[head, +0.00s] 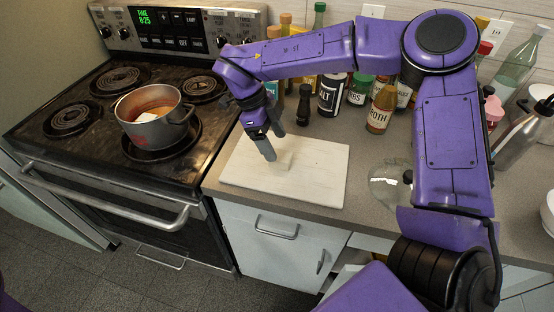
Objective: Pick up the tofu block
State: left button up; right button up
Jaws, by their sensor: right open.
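A small pale block, which looks like the tofu block (285,161), lies on the cutting board (322,178) near its middle. It is close in colour to the board, so its outline is faint. My right gripper (270,145) points down over the board, just behind and left of the block. It is open, and its fingertips are close to the block. I cannot tell whether a finger touches it. My left gripper is not in view.
A pot (158,128) with reddish contents and a pale piece stands on the coil stove (88,140), left of the board. Several bottles and jars line the wall behind my arm. A glass lid or bowl (388,187) sits right of the board.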

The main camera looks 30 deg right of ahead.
aim_at(279, 155)
jog(key=x, duration=0.2)
jog(key=p+x, duration=0.1)
jog(key=x, duration=0.1)
jog(key=shift+a, duration=0.25)
jog(key=shift+d+f, duration=0.15)
jog(key=shift+f, duration=0.1)
jog(key=c, duration=1.1)
